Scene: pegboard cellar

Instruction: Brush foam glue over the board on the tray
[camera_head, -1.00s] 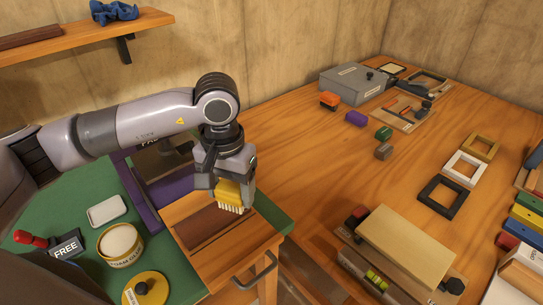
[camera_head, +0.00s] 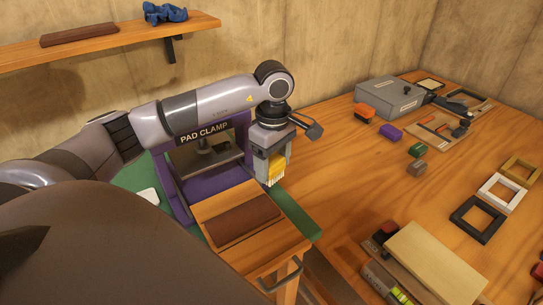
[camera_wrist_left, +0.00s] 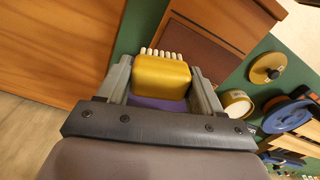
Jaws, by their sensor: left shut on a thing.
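My left gripper (camera_head: 271,166) is shut on a yellow brush (camera_head: 276,175), bristles down, by the far right corner of the wooden tray (camera_head: 273,240). The dark brown board (camera_head: 245,221) lies flat on the tray, nearer than the brush and to its left. In the left wrist view, the gripper (camera_wrist_left: 158,88) has the yellow brush (camera_wrist_left: 160,73) between its fingers, pale bristles toward the board (camera_wrist_left: 205,48). The open glue tub (camera_wrist_left: 237,104) and its yellow lid (camera_wrist_left: 267,68) show to the right there. I cannot tell whether glue is on the board. My right gripper is not in view.
The purple pad clamp (camera_head: 217,180) stands directly behind the tray. A grey metal box (camera_head: 390,97), small coloured blocks and several frames (camera_head: 477,219) sit on the wooden bench to the right. A pale block (camera_head: 424,258) lies at front right.

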